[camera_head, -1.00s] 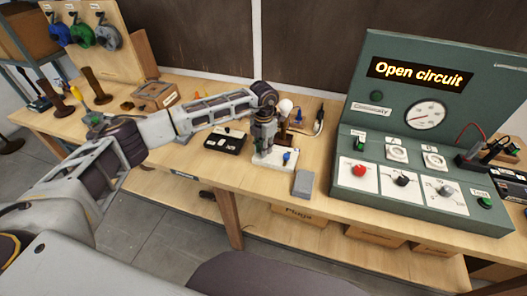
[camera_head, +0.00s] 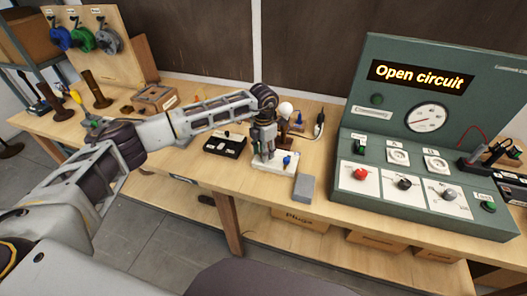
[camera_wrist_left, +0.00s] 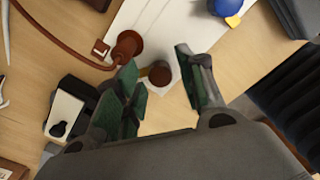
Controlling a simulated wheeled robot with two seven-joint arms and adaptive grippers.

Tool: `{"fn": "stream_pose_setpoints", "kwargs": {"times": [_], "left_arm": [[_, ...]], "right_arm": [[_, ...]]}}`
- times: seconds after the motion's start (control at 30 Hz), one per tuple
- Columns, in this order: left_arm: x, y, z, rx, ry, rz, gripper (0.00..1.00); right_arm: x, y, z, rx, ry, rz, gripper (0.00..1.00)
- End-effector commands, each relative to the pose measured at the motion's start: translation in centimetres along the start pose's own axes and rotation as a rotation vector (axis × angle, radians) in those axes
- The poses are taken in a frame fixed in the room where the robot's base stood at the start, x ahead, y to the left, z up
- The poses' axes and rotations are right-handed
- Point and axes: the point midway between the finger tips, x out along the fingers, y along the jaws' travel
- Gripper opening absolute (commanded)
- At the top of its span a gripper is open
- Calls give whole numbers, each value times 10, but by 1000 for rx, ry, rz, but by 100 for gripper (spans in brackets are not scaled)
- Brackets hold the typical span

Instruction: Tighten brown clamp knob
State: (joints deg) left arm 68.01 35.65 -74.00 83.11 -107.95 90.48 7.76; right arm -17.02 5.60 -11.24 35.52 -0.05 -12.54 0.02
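The brown clamp knob (camera_wrist_left: 160,73) is a small round dark-brown knob at the edge of the white base (camera_wrist_left: 165,25) in the left wrist view. My left gripper (camera_wrist_left: 157,70) is open, with its green-padded fingers on either side of the knob. A gap shows beside the knob, and I cannot tell whether a finger touches it. In the head view my left gripper (camera_head: 264,154) points down over the white base (camera_head: 284,167) and hides the brown knob. A blue knob (camera_head: 287,160) stands on the same base; it also shows in the left wrist view (camera_wrist_left: 227,7). My right gripper is not in view.
A brown cord runs into a brown round fitting (camera_wrist_left: 128,44) close to the left finger. The green test panel (camera_head: 420,130) reads "Open circuit".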

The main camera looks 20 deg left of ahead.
Motion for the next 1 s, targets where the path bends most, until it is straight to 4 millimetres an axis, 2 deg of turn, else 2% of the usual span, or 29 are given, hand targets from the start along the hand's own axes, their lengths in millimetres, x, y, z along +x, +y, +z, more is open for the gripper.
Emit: {"fn": "stream_pose_setpoints", "kwargs": {"times": [0.3, 0.53, 0.77, 1.0], "left_arm": [[0, 0, 0, 0, 1, 0, 44], [-9, 0, 0, 0, -1, 0, 44], [-34, 0, 0, 1, -2, 1, 44], [-70, 0, 1, 0, -2, 1, 44]], "right_arm": [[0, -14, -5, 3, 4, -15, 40], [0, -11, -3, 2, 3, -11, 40], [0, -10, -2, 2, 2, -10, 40], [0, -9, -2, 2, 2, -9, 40]]}}
